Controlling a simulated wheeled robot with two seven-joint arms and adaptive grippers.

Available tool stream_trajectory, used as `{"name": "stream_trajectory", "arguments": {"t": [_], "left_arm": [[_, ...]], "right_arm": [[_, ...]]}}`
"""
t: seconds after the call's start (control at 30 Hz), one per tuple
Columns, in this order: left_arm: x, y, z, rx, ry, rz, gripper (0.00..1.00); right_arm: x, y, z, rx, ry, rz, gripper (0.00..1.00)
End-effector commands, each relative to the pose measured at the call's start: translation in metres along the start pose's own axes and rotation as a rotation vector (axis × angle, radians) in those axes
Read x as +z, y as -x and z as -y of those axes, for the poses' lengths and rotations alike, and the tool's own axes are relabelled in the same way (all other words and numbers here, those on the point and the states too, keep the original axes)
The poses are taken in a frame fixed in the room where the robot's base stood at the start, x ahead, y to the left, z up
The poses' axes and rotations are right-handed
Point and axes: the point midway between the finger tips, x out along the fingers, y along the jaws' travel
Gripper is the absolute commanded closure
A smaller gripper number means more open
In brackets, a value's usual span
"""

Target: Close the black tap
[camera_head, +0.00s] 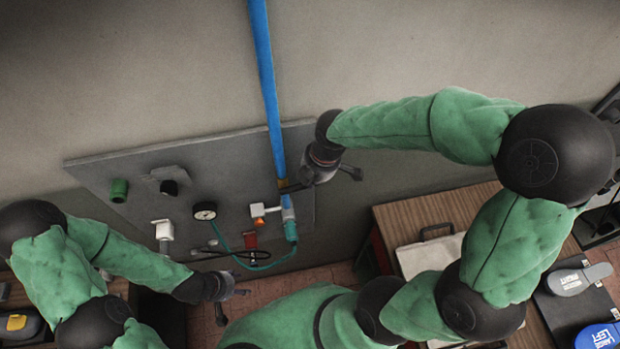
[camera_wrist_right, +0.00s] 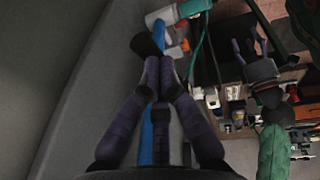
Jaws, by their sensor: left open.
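The black tap (camera_head: 289,188) sits on the blue pipe at the right part of the grey wall panel. In the right wrist view its black handle (camera_wrist_right: 145,44) shows just beyond my fingertips, slightly to the left. My right gripper (camera_head: 308,180) is at the tap from the right. In the right wrist view its two fingers (camera_wrist_right: 159,62) come together at the tips, with nothing seen between them. They look very near the handle; contact cannot be told. My left gripper (camera_head: 236,303) is open and empty, low in front of the panel. It also shows in the right wrist view (camera_wrist_right: 246,48).
The grey panel (camera_head: 120,165) carries a round gauge (camera_head: 204,211), a green knob (camera_head: 119,190), a black knob (camera_head: 169,187) and a white fitting (camera_head: 164,230). A blue pipe (camera_head: 265,70) runs up the wall. A wooden table (camera_head: 390,222) stands at the right.

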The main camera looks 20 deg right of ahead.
Motion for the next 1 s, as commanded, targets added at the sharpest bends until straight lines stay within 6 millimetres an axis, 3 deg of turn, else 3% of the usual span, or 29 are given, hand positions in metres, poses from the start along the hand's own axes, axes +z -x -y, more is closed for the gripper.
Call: {"name": "stream_trajectory", "arguments": {"t": [0.33,1.0], "left_arm": [[-0.001,-0.012,0.004,0.000,0.000,0.000,0.44],[-0.001,-0.013,0.005,0.000,0.000,0.000,0.44]], "right_arm": [[0.003,-0.013,0.002,0.000,0.000,0.000,1.00],[0.004,-0.014,0.002,0.000,0.001,0.001,1.00]]}}
